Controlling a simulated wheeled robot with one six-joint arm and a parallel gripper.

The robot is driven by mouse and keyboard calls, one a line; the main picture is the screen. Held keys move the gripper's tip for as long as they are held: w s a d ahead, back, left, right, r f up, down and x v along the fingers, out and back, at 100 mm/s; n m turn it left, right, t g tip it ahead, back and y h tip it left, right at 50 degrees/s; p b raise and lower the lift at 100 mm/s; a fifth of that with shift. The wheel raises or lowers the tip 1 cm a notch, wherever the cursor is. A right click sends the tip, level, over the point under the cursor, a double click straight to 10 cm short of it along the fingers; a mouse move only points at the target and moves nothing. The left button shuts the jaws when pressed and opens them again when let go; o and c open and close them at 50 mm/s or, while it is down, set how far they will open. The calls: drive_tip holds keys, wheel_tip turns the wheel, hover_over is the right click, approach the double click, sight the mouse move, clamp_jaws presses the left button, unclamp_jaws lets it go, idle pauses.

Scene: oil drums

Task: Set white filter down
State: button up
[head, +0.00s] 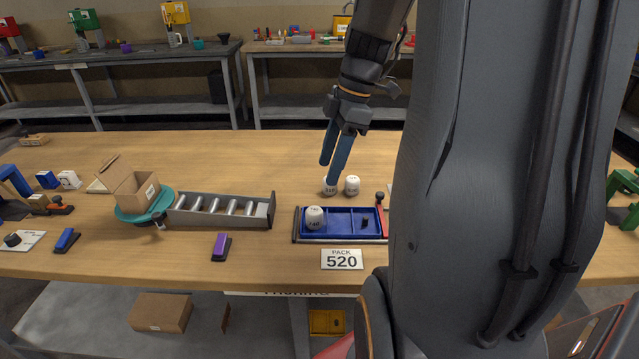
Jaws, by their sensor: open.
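Three white filters with dark printed numbers are in the head view. One white filter (314,218) stands in the left compartment of the blue tray (341,236). A second white filter (330,189) stands on the wooden table just behind the tray, and a third white filter (352,185) stands close to its right. My gripper (328,173) is open, with its blue fingers pointing down at the second filter. One fingertip overlaps that filter in the picture; I cannot tell whether they touch.
A small dark piece (365,222) is in the tray's right part. A "PACK 520" sign (342,259) is in front. A grey rack with metal cylinders (222,208) and an open carton (135,190) on a teal turntable (150,207) stand left. My arm hides the right side.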

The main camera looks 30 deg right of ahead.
drive_tip(key=s+a+f+m+h, duration=0.1)
drive_tip(key=a+f+m, duration=0.1)
drive_tip(key=a+m, duration=0.2)
drive_tip(key=s+a+f+m, duration=0.2)
drive_tip(key=a+f+m, duration=0.1)
drive_tip(key=a, duration=0.3)
drive_tip(key=s+a+f+m+h, duration=0.1)
drive_tip(key=s+a+f+m, duration=0.1)
drive_tip(key=a+m, duration=0.3)
drive_tip(key=shift+s+a+f+g+h, duration=0.15)
drive_tip(key=shift+s+f+g+h, duration=0.15)
drive_tip(key=shift+f, duration=0.35)
drive_tip(key=shift+s+a+f+m, duration=0.3)
drive_tip(key=shift+a+m, duration=0.2)
drive_tip(key=shift+m, duration=0.3)
